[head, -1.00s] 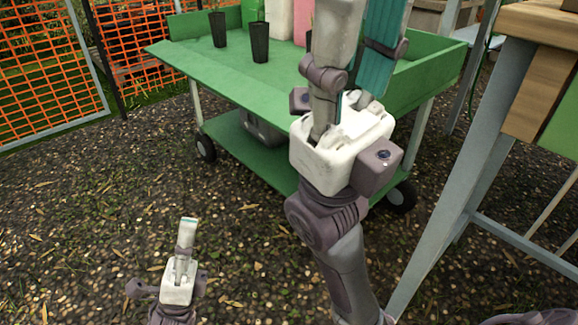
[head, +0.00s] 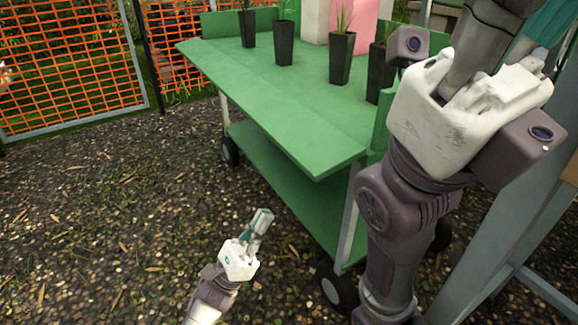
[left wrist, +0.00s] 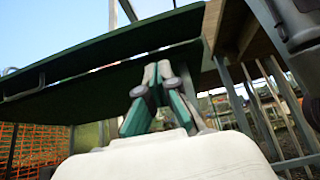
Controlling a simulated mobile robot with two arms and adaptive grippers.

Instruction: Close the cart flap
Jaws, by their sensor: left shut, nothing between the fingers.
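The green cart (head: 262,152) stands ahead in the head view. Its flap (head: 285,132), on the near left side, sticks out flat past the cart leg, level with the top. My left gripper (head: 263,215) is shut and empty, lower than the flap and in front of the lower shelf. In the left wrist view its fingertips (left wrist: 157,70) point up toward the dark green underside of a panel (left wrist: 75,98); I cannot tell whether they touch. My right gripper (head: 528,42) is at the upper right, its fingers apart and their tips cut off by the picture edge.
Black pots (head: 342,58) with plants stand on the cart top. Orange mesh fencing (head: 70,65) is at the back left. A grey-legged table (head: 505,240) stands close on the right. The gravel ground (head: 90,215) at left is clear.

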